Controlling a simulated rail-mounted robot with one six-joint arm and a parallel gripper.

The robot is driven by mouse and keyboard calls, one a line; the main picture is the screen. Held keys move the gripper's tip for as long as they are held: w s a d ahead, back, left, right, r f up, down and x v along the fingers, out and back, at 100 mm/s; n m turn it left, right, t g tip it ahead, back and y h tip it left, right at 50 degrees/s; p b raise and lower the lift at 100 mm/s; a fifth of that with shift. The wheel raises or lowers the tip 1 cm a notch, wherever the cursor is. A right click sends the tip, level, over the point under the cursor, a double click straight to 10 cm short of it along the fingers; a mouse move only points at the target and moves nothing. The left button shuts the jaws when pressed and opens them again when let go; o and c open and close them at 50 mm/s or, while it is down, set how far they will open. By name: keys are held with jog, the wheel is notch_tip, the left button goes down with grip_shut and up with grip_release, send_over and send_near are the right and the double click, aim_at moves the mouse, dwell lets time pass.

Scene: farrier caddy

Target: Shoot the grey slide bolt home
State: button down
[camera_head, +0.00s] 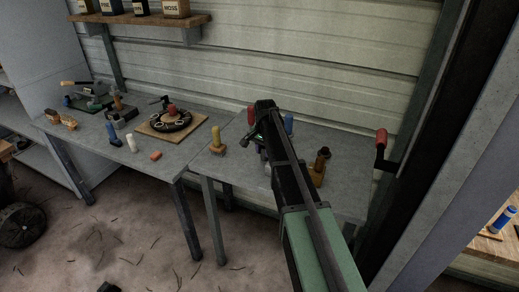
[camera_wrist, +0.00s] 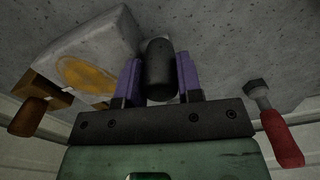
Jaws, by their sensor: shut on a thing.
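In the wrist view my gripper (camera_wrist: 160,76) is shut on a dark rounded knob (camera_wrist: 160,62), with one purple finger on each side of it. The knob looks like the handle of the grey slide bolt, but the bolt's bar and housing cannot be made out. A pale grey block (camera_wrist: 108,38) with an orange-yellow patch lies just left of the knob. In the head view my arm covers the middle of the right table and hides the gripped knob and the fingers.
An orange-brown fitting with a dark knob (camera_head: 318,166) stands right of my arm. A red-handled crank (camera_head: 381,150) juts out at the right. The left table (camera_head: 180,162) carries several tools and a round dark piece.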

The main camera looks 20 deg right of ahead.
jog(key=shift+s, duration=0.15)
jog(key=c, duration=0.8)
grip_release()
jog(key=shift+d, duration=0.2)
notch_tip(320, 180, up, 11)
jog(key=p, duration=1.1)
jog(key=shift+f, duration=0.15)
